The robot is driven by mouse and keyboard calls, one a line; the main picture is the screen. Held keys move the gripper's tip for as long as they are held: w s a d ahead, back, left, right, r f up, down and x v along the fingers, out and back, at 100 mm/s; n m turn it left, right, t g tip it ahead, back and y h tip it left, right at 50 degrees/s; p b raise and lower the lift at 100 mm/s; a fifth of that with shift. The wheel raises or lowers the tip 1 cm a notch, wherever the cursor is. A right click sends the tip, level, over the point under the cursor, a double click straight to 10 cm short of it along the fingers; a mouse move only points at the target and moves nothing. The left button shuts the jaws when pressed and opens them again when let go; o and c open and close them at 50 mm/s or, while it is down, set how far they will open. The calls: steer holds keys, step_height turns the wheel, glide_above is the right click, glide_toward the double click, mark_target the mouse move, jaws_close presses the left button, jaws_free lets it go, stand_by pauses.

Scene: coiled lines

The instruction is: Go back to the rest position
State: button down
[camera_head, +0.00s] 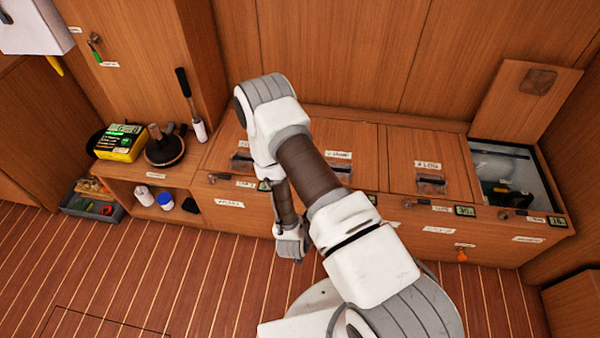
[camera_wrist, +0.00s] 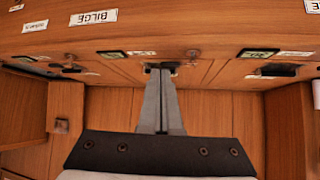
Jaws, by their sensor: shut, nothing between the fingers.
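My arm reaches out over the floor in front of the wooden lockers in the head view, folded with its elbow raised. My gripper (camera_head: 293,243) hangs low at its end, in front of the locker faces; its fingertips are hard to make out there. In the wrist view my gripper (camera_wrist: 159,68) shows both grey fingers together, shut with nothing between them. Behind the fingertips is a wooden locker front with dark latches (camera_wrist: 75,69).
One locker (camera_head: 505,170) at the right stands open, its lid (camera_head: 515,105) raised. A yellow device (camera_head: 121,142) and a dark round item (camera_head: 164,149) sit on the left shelf. A grey bin (camera_head: 92,206) is on the floor. The striped floor at lower left is clear.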

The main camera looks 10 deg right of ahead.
steer(key=w+a+r+n+y, duration=0.1)
steer(key=w+a+r+y, duration=0.15)
steer(key=r, duration=0.75)
steer(key=w+a+r+n+y, duration=0.1)
steer(key=w+a+r, duration=0.2)
steer(key=r, duration=0.6)
steer(key=w+a+r+y, duration=0.2)
steer(key=r, duration=0.8)
steer(key=s+r+n+g+y, duration=0.1)
steer(key=s+r+n, duration=0.1)
steer(key=s+r, duration=0.35)
steer(key=s+r+n, duration=0.1)
steer(key=s+r, duration=0.2)
steer(key=r, duration=0.5)
steer(key=s+d+r+n+g+p, duration=0.1)
steer(key=s+d+r, duration=0.25)
steer(key=s, duration=0.45)
steer(key=s+d+r+n+p, duration=0.1)
steer(key=s+d+r, duration=0.1)
steer(key=s+r, duration=0.4)
step_height(320, 180, up, 13)
steer(key=p, duration=1.3)
steer(key=shift+s+a+h+p, duration=0.15)
steer(key=shift+s+h+p, duration=0.2)
steer(key=shift+s+h, duration=0.1)
